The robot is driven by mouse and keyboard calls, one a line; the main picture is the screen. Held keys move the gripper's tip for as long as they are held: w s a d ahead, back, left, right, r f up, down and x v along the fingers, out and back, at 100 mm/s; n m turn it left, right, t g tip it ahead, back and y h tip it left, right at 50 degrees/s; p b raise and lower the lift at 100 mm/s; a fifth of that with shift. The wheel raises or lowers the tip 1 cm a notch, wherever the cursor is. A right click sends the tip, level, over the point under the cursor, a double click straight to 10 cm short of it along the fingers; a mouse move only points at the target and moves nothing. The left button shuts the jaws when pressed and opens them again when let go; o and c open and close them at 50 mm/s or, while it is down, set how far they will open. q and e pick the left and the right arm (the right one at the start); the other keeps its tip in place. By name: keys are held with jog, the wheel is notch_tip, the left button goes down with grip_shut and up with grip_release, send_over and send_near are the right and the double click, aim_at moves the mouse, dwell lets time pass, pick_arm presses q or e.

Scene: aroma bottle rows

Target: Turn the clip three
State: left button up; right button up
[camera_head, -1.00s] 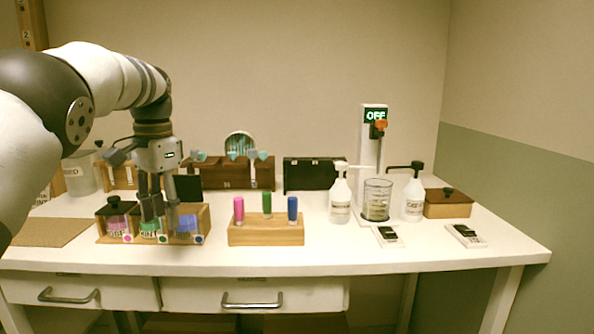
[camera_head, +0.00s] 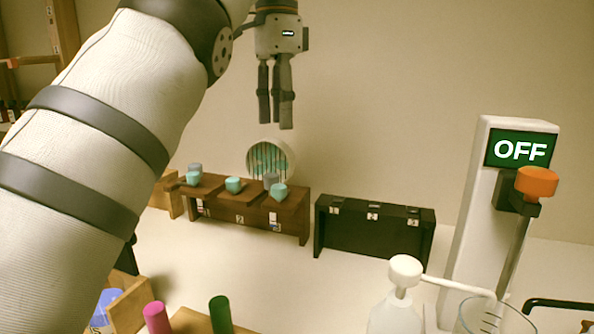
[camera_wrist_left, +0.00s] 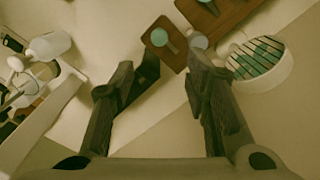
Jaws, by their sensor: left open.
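A black case (camera_head: 373,232) stands at the back of the table in the head view, with several small pale tags or clips along its top front edge. The rightmost tag (camera_head: 413,222), seemingly number three, is too small to read surely. In the left wrist view part of the black case (camera_wrist_left: 149,72) shows beyond the fingers. My left gripper (camera_head: 276,124) is open and empty, fingers pointing down, raised above and left of the case in the head picture. In the wrist view its two fingers (camera_wrist_left: 162,75) stand wide apart. My right gripper is not in view.
A wooden rack (camera_head: 240,208) with teal knobs and number tags stands left of the case, a round grille (camera_head: 270,158) behind it. A white stand (camera_head: 470,220) showing OFF, a pump bottle (camera_head: 396,315) and a glass beaker (camera_head: 490,318) are at right. Coloured-top tubes (camera_head: 220,312) are in front.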

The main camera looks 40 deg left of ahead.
aim_at(278, 186)
pick_arm(q)
notch_tip(278, 186, down, 12)
jog(key=shift+s+r, duration=0.1)
jog(key=shift+s, duration=0.05)
grip_shut()
